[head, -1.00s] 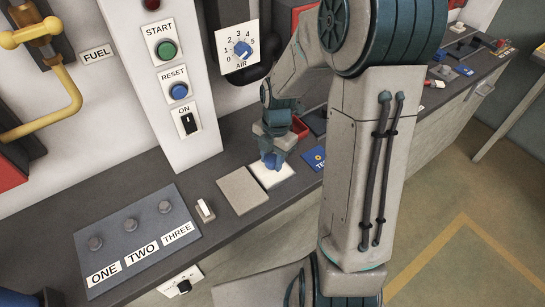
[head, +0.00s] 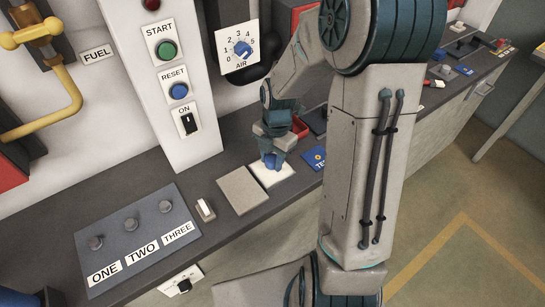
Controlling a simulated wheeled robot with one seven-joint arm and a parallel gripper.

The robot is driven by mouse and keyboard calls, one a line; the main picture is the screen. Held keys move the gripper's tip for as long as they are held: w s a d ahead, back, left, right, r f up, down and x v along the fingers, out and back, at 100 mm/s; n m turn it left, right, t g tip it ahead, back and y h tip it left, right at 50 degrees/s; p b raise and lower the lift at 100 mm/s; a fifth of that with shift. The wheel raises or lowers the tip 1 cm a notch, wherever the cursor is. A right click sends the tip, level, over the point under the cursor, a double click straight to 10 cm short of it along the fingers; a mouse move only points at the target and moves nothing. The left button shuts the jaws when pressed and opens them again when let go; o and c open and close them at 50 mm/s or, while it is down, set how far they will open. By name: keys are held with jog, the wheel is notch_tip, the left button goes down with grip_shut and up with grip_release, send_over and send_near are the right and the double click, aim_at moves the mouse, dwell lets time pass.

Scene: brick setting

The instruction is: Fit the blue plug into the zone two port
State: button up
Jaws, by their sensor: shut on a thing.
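My gripper (head: 273,163) points down over the white square pad (head: 286,175) in the middle of the counter. It is shut on a small blue thing that I take to be the blue plug; the fingers hide most of it. Whether it touches the pad cannot be told. The zone two port (head: 130,224) is the middle one, above the label TWO (head: 143,255). My gripper is well to the right of it.
A grey square pad (head: 242,190) and a white rocker switch (head: 205,210) lie between panel and gripper. A white column (head: 172,60) with START, RESET and ON controls rises behind. A blue TEST card (head: 315,158) and red tray (head: 300,127) are to the right.

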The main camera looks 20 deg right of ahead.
jog(key=shift+f+b, duration=0.4)
jog(key=shift+f, duration=0.3)
jog(key=shift+r, duration=0.1)
jog(key=shift+r+p, duration=0.75)
jog(key=shift+p, duration=0.05)
jog(key=shift+f, duration=0.2)
dwell(0.9)
jog(key=shift+f+b, duration=0.4)
jog(key=shift+f, duration=0.3)
jog(key=shift+r, duration=0.15)
jog(key=shift+r+p, duration=0.75)
jog(key=shift+p, duration=0.15)
